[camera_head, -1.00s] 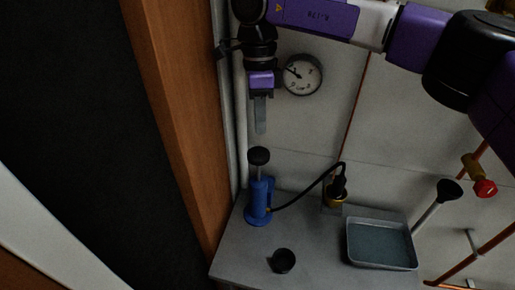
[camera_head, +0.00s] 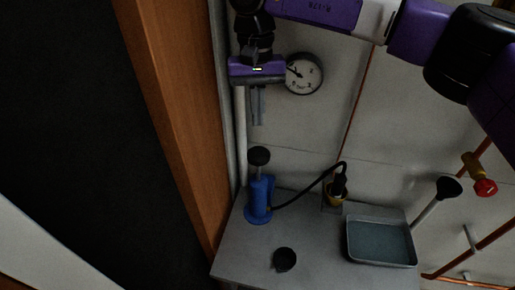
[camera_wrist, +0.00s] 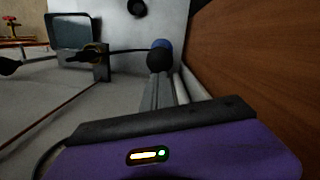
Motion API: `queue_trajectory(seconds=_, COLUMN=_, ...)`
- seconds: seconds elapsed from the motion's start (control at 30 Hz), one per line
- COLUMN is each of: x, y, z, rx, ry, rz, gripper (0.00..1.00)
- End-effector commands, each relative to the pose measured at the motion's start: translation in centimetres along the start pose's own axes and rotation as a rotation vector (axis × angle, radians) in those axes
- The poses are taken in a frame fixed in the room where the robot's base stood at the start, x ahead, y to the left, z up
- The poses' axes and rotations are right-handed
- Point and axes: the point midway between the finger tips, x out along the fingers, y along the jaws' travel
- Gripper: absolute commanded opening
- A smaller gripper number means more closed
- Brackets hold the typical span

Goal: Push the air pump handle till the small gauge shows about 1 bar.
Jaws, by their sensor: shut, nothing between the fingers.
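The blue air pump (camera_head: 259,200) stands upright on the grey bench, with its black knob handle (camera_head: 259,156) raised on top. A black hose runs from the pump to a brass fitting (camera_head: 334,196). My gripper (camera_head: 258,120) points down, shut and empty, above the handle and apart from it. In the wrist view the shut fingers (camera_wrist: 164,92) point toward the black handle (camera_wrist: 160,60), which hides most of the blue pump. A round gauge (camera_head: 304,73) hangs on the wall right of my gripper; its needle points to the upper left, and its small numbers are hard to read.
A grey tray (camera_head: 381,262) and a small black round object (camera_head: 284,260) are on the bench. A brown wooden panel (camera_head: 170,110) and a pale pipe stand close on the left. A red-knobbed valve (camera_head: 485,187) and copper pipes are at right.

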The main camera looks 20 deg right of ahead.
Motion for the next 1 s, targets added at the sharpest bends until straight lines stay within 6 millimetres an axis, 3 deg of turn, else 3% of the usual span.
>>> queue_trajectory(seconds=0.2, x=-0.1, y=0.0, z=0.1, rx=-0.087, ry=0.001, rz=0.0, gripper=0.0)
queue_trajectory(seconds=0.63, x=0.3, y=0.0, z=0.1, rx=-0.088, ry=0.0, rz=0.0, gripper=0.0)
queue_trajectory(seconds=1.0, x=3.9, y=0.0, z=0.1, rx=-0.087, ry=-0.001, rz=-0.001, gripper=0.0)
